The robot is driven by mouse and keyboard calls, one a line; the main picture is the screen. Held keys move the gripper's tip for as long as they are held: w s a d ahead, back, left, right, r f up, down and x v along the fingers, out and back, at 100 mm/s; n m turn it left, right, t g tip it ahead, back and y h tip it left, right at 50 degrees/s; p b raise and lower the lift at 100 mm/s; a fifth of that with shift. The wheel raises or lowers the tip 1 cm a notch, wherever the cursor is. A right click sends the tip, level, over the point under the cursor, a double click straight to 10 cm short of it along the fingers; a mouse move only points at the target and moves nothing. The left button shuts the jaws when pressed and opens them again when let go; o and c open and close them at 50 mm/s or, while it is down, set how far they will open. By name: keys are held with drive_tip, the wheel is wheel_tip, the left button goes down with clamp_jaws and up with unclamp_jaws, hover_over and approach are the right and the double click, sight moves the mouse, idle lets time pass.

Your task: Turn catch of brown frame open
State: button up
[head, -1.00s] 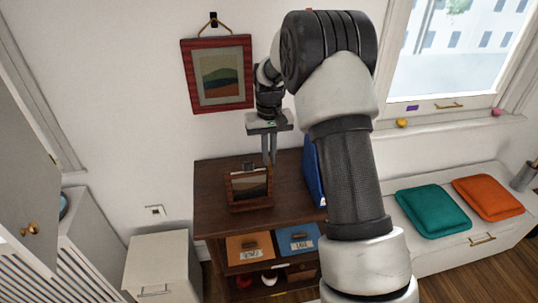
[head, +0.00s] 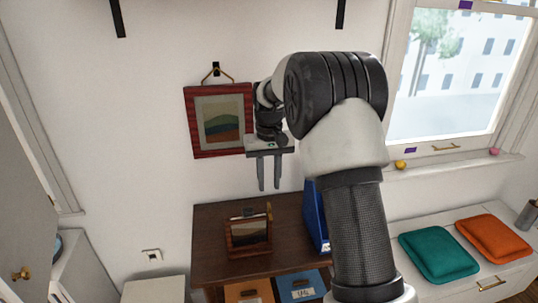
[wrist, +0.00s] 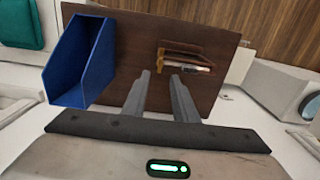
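The small brown frame (head: 248,238) stands on the dark cabinet top, tilted back, with a dark picture in it. A small dark piece shows at its top edge, and a thin brown upright piece (head: 269,213) rises at its top right corner. I cannot tell for certain which is the catch. In the wrist view the brown frame (wrist: 186,50) is seen from above, with a small metal part along its edge. My gripper (head: 269,188) is open and empty, fingers pointing down, above the frame and not touching it. It also shows in the wrist view (wrist: 160,76).
A blue holder (head: 315,218) stands right of the frame on the cabinet (head: 213,232). A red-framed picture (head: 219,120) hangs on the wall close behind my gripper. Teal (head: 438,255) and orange (head: 493,238) cushions lie on the white bench. Bare cabinet top is left of the frame.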

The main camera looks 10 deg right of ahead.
wheel_tip(320, 180, up, 10)
drive_tip(key=shift+p, duration=0.3)
